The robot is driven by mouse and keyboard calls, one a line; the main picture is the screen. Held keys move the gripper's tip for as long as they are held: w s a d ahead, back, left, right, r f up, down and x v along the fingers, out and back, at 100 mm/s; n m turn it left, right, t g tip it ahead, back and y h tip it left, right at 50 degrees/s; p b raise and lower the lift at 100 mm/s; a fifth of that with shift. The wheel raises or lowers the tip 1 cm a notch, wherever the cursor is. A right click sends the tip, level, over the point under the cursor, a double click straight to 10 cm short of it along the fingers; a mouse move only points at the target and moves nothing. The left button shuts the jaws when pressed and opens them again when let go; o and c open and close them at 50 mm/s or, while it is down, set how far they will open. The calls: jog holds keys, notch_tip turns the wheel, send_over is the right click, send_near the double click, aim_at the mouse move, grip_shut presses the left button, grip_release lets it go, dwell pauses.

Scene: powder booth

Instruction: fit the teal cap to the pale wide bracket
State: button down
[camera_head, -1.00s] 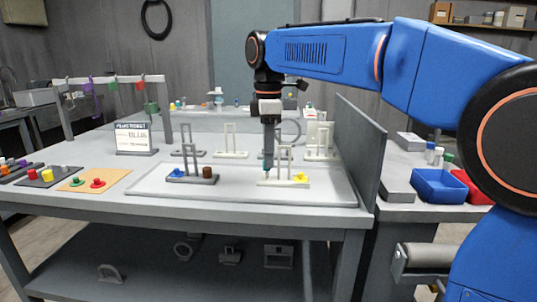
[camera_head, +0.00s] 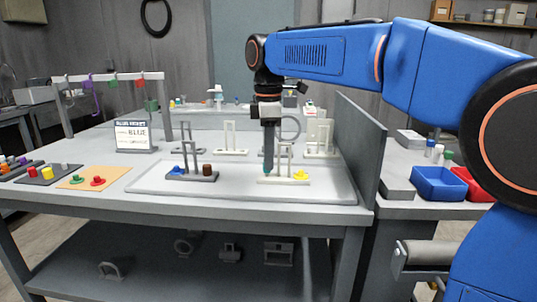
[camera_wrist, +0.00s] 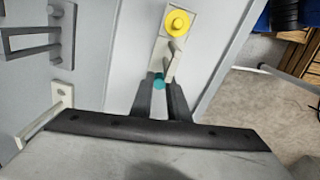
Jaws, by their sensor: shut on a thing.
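The pale wide bracket (camera_head: 283,181) stands on the light tray at the front of the table. It has an upright frame and a yellow cap (camera_head: 301,175) at its right end. My gripper (camera_head: 268,173) points down at the bracket's left end, beside the upright. It is shut on the teal cap (camera_wrist: 158,81), which shows between the fingertips in the wrist view. The yellow cap (camera_wrist: 177,23) and upright also show there, beyond the teal cap. The fingers hide the bracket's left end, so I cannot tell whether the teal cap touches it.
A dark bracket (camera_head: 192,176) with blue and brown caps stands to the left on the tray (camera_head: 240,191). Several brackets stand behind. A grey panel (camera_head: 358,155) rises at the right. A sign (camera_head: 132,134) and loose caps on mats are at the left.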

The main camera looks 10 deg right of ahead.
jog(key=shift+f, duration=0.5)
jog(key=c, duration=1.6)
grip_release()
notch_tip(320, 180, up, 17)
jog(key=shift+r, duration=0.2)
